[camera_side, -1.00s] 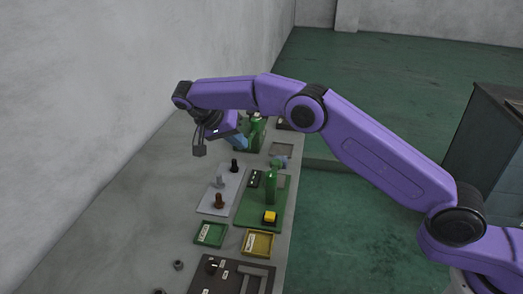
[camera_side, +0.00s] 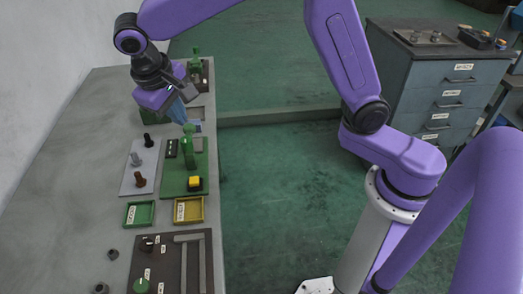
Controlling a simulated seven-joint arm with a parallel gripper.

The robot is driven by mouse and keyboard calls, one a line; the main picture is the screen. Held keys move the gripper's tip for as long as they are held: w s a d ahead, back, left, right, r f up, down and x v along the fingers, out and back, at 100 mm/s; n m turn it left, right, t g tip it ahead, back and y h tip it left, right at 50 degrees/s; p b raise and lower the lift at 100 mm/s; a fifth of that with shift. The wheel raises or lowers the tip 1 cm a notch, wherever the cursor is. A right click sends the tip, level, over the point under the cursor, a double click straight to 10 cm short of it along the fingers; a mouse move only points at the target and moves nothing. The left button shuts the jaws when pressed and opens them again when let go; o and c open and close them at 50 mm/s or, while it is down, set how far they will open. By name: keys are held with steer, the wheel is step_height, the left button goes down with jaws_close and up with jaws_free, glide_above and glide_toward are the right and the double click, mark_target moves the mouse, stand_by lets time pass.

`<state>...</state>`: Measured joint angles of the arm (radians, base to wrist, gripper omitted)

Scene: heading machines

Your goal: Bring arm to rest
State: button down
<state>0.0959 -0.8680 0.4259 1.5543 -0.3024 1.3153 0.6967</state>
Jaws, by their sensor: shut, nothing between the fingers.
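My gripper (camera_side: 183,118) has a purple body and blue fingers. It is shut and empty, pointing down and to the right over the far part of the grey bench (camera_side: 75,160). My arm arches above it from the right. The green heading machine (camera_side: 188,152) stands on a green plate (camera_side: 172,188) with a yellow button (camera_side: 195,183), just below the fingertips in the picture. I cannot tell how high the fingers are above it. Part of the bench behind the gripper is hidden.
A grey plate (camera_side: 128,182) holds black, grey and brown pegs. Nearer are a green tray (camera_side: 139,213), a yellow tray (camera_side: 188,210) and a dark panel (camera_side: 160,255) with knobs. A second green machine (camera_side: 196,60) stands at the far end. A drawer cabinet (camera_side: 440,90) stands right.

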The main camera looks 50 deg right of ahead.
steer(key=s+d+f+n+y, duration=0.1)
steer(key=s+d+n, duration=0.2)
steer(key=s, duration=0.6)
steer(key=s+d+f+n+y, duration=0.1)
steer(key=s+d+n, duration=0.3)
steer(key=s+d, duration=0.3)
steer(key=s+d+f+n+g+y, duration=0.1)
steer(key=s+d, duration=0.4)
steer(key=s, duration=0.7)
steer(key=n+y, duration=0.1)
steer(key=n, duration=0.1)
steer(key=shift+d+f+n, duration=0.15)
steer(key=shift+d+n, duration=0.1)
steer(key=shift+n, duration=0.05)
